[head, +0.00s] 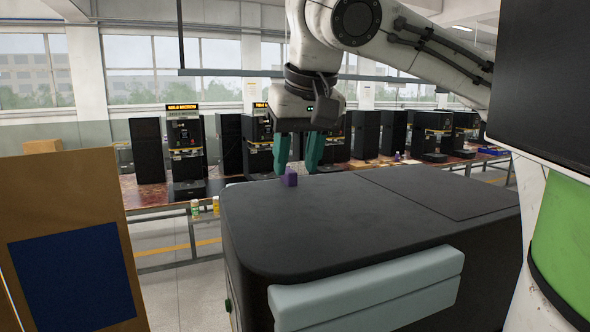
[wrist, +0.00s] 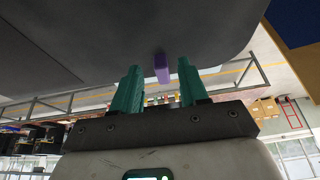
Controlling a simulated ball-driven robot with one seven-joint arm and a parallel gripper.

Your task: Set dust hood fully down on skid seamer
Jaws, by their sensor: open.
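A large dark grey, round-cornered body (head: 330,218) fills the middle of the head view. It looks like the dust hood, but I cannot tell where hood and skid seamer divide. A small purple tab (head: 291,177) stands at its far left edge. My gripper (head: 296,166) hangs over that edge with its teal fingers pointing down, open and empty. In the wrist view the tab (wrist: 162,68) shows between the fingertips, with a gap on both sides. The dark surface (wrist: 110,35) lies beyond the tips. Its underside is hidden.
A pale blue pad (head: 365,288) runs along the dark body's near side. A brown board with a blue panel (head: 72,275) stands at left. Behind, a bench carries several black machines (head: 185,150).

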